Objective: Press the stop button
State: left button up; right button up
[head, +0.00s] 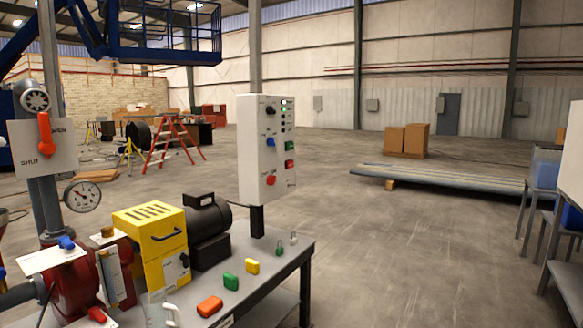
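A white control box (266,150) stands upright on a dark post behind the bench. Its face carries a green button (289,146) with a red button (290,164) just below it. A larger red knob or button (271,179) sits low on the left, below a blue knob (270,142) and a black knob (270,111). The labels are too small to read, so I cannot tell which red control is marked stop. Neither of my grippers is in view.
The grey bench (285,262) holds a yellow-covered machine (150,240), a dark motor (207,232), colored tags (231,281) and small padlocks (279,248). A red valve handle (45,135) and a gauge (82,196) stand left. Open floor (420,240) lies right of the bench.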

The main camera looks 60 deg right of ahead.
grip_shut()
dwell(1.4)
